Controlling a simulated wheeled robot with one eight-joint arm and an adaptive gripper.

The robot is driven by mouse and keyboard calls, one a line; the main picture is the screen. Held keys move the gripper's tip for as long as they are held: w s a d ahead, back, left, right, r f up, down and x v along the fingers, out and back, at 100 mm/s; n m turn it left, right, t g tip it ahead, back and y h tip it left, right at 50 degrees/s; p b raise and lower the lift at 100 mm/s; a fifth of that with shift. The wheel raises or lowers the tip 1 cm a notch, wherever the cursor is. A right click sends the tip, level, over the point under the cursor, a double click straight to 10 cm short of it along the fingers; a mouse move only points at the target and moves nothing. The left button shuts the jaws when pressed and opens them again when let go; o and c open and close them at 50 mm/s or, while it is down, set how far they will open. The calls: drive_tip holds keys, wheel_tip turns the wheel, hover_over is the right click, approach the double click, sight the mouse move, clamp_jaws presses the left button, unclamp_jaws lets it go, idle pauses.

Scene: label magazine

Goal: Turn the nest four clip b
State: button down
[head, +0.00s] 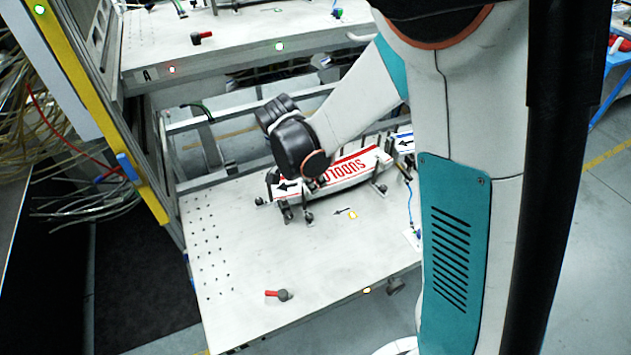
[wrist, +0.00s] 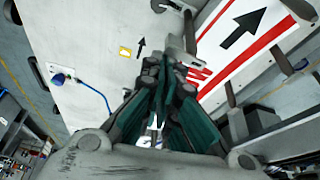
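A long white label strip with red lettering and a black arrow (head: 345,172) lies in a row of dark clips on the lower table. The strip also fills the right of the wrist view (wrist: 245,45). Dark clips (head: 287,212) stand along its near edge. A grey clip (wrist: 178,42) shows just beyond my fingertips. I cannot tell which clip is nest four clip b. My gripper (wrist: 168,80) points at the strip's edge beside this clip. Its teal fingers come close together at the tips; whether they touch or grip something is unclear. In the head view my black wrist largely hides the gripper.
The lower table (head: 235,285) has clear room in front of the strip. A red-handled part (head: 277,294) lies near its front edge. A blue cable (head: 410,205) hangs at the right. An upper table (head: 240,58) and a yellow post (head: 90,95) stand nearby.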

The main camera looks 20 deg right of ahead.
drive_tip(key=shift+w+a, duration=0.1)
drive_tip(key=shift+a, duration=0.05)
wheel_tip(320, 180, up, 10)
drive_tip(key=p, duration=0.3)
drive_tip(key=shift+w+d+f, duration=0.25)
drive_tip(key=shift+w+d, duration=0.1)
drive_tip(key=shift+w, duration=0.05)
idle(0.4)
